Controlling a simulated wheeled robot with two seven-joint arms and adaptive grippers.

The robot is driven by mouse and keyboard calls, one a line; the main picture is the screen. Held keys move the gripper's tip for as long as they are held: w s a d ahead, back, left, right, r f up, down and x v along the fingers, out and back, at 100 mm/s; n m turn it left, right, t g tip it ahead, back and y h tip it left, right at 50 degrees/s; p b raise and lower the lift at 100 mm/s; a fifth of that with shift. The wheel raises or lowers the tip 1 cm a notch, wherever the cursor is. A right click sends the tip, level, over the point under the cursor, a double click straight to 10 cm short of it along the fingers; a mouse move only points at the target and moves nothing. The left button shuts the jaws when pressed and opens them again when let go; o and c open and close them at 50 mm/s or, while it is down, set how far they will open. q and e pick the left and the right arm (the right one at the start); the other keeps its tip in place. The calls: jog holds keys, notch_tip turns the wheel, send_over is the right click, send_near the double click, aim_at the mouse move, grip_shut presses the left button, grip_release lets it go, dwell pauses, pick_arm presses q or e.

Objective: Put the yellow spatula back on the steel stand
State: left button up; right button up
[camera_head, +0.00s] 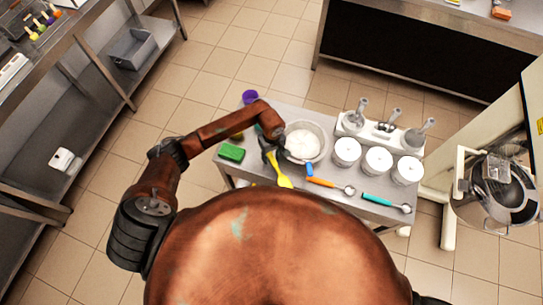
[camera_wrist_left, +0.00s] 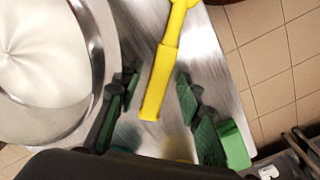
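The yellow spatula (camera_head: 278,168) lies on the steel work surface (camera_head: 235,175), near its front edge, beside the white-filled steel bowl (camera_head: 303,141). In the left wrist view, the spatula's handle (camera_wrist_left: 160,80) runs between my left gripper's two dark green fingers (camera_wrist_left: 155,108), with a gap on each side. My left gripper (camera_head: 268,151) is open, low over the surface, and partly hides the handle in the head view. The spatula's far end is cut off in the wrist view. I cannot tell a separate steel stand from the steel work surface. My right gripper is not in view.
A green sponge (camera_head: 231,152) lies left of the gripper; a purple cup (camera_head: 250,97) stands behind. An orange-handled scoop (camera_head: 330,185) and a teal-handled scoop (camera_head: 385,203) lie to the right. Several white tubs (camera_head: 377,160) stand behind them. A machine (camera_head: 497,190) is at far right.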

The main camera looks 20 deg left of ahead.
pick_arm(q)
jog(key=shift+r, duration=0.35)
notch_tip(320, 180, up, 12)
jog(key=b, duration=0.1)
jog(key=shift+f+b, duration=0.15)
jog(key=shift+b, duration=0.2)
